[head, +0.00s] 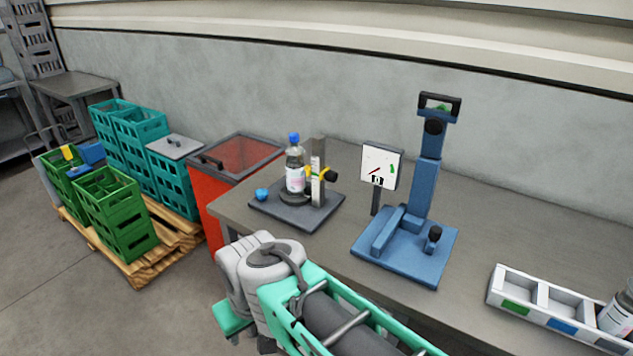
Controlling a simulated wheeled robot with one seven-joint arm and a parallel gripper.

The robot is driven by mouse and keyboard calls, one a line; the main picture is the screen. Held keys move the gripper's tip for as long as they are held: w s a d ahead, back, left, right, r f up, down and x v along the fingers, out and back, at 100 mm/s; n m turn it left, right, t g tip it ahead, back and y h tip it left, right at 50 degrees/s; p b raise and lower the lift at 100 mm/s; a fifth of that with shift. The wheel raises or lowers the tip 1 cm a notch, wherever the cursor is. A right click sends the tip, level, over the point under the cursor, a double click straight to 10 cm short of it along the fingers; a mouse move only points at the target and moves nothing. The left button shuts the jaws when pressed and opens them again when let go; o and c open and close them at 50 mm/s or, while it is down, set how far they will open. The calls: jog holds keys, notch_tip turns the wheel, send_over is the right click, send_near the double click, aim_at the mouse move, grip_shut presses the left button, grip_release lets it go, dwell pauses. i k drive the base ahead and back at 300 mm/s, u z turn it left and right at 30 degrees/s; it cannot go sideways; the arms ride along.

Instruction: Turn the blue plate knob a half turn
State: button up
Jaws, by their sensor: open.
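A blue ball knob (262,194) sits at the front left corner of a dark square plate (277,215) on the workbench. A clear bottle (294,175) with a blue cap and a pink-white label stands upright on a round disc on this plate. A grey post (318,172) with a yellow piece and a black knob (331,176) rises beside the bottle. My arm crosses the bottom of the head view, in front of the bench and below the plate. My gripper's fingertips do not show. Nothing visible of my arm touches the knob.
To the right stands a blue press-like stand (424,190) with a black knob (434,233) on its base, beside a white dial (381,167). A white divided tray (540,300) lies at the front right. A red bin (205,205) and green crates (115,215) stand left of the bench.

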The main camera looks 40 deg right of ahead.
aim_at(262, 194)
jog(key=u, duration=0.65)
jog(key=i, duration=1.8)
jog(key=z, duration=0.55)
jog(key=i, duration=0.45)
jog(key=z, duration=0.35)
